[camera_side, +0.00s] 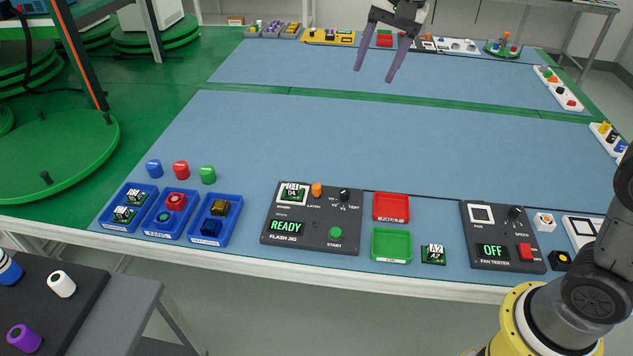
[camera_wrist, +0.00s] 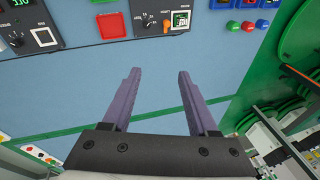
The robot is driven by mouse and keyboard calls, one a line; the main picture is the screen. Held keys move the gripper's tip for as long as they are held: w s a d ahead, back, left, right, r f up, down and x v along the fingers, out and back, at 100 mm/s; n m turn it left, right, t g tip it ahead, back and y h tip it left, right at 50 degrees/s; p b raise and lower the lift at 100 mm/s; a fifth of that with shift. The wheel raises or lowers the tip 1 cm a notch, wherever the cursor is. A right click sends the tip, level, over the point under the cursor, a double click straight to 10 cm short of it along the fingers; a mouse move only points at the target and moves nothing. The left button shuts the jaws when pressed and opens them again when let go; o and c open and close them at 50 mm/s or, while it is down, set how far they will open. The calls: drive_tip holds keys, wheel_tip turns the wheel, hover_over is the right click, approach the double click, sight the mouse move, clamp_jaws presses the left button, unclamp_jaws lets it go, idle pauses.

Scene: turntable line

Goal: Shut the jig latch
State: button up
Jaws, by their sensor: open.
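The flash jig (camera_side: 311,217) is a dark box near the table's front edge, its display reading READY. Its orange latch (camera_side: 317,190) stands beside the board socket. A green board (camera_side: 292,192) with a white label sits in the socket. The wrist view also shows the latch (camera_wrist: 167,24) and board (camera_wrist: 181,20) at the top; I cannot tell from either view whether the latch is open or shut. My gripper (camera_side: 374,76) is open and empty, above the far part of the table, well away from the jig. Its two purple fingers (camera_wrist: 160,72) are apart in the wrist view.
Right of the jig are a red tray (camera_side: 391,207), a green tray (camera_side: 391,246), a loose board (camera_side: 433,255) and a fan tester (camera_side: 502,236) reading OFF. Blue bins (camera_side: 172,216) and colored caps (camera_side: 181,170) lie left. The blue mat's middle (camera_side: 400,140) is clear.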

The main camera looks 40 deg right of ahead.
drive_tip(key=w+a+f+g, duration=0.2)
drive_tip(key=w+a+f, duration=0.1)
drive_tip(key=w+f, duration=0.6)
drive_tip(key=g, duration=0.1)
hover_over(316, 186)
wheel_tip(316, 186, down, 11)
wheel_tip(316, 186, down, 14)
drive_tip(key=shift+s+r, duration=0.1)
clamp_jaws()
